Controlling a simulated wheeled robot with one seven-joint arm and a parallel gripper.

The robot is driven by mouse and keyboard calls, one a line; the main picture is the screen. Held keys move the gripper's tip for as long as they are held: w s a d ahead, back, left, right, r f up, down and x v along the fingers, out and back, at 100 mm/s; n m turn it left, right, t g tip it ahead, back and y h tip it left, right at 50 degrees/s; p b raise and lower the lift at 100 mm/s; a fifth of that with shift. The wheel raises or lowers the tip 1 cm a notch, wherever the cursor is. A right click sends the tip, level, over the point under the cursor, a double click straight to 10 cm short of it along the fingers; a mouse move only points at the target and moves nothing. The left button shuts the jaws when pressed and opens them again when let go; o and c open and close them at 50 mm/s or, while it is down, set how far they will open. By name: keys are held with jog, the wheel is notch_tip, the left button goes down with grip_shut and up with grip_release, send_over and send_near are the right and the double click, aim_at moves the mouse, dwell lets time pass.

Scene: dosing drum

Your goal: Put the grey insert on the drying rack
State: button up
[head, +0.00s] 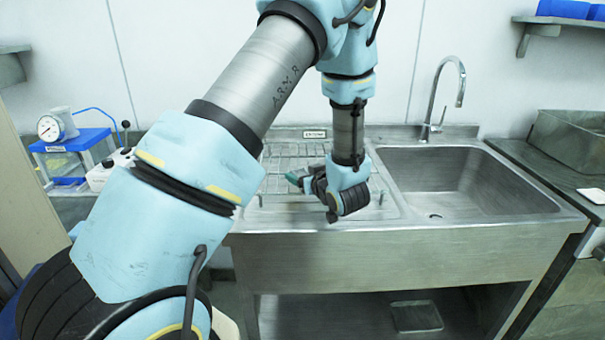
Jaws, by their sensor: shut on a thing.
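The drying rack (283,152) is a metal wire rack on the left drainboard of the steel sink unit. My gripper (305,181) is over the rack's front right part, pointing left. It is shut on a small grey-green piece (293,177) that sticks out at its left end. My gripper's dark body hides most of this piece, so I cannot tell its full shape or whether it is the grey insert. I also cannot tell whether it touches the rack. No other grey insert shows.
The sink basin (455,185) with a tall tap (440,95) lies right of the rack. A steel tray (572,135) stands on the right counter. At the left are a blue-lidded clear box (75,155) and a gauge (50,127). My arm blocks the view of the left front.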

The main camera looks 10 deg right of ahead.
jog(key=o, duration=1.3)
jog(key=shift+f, duration=0.1)
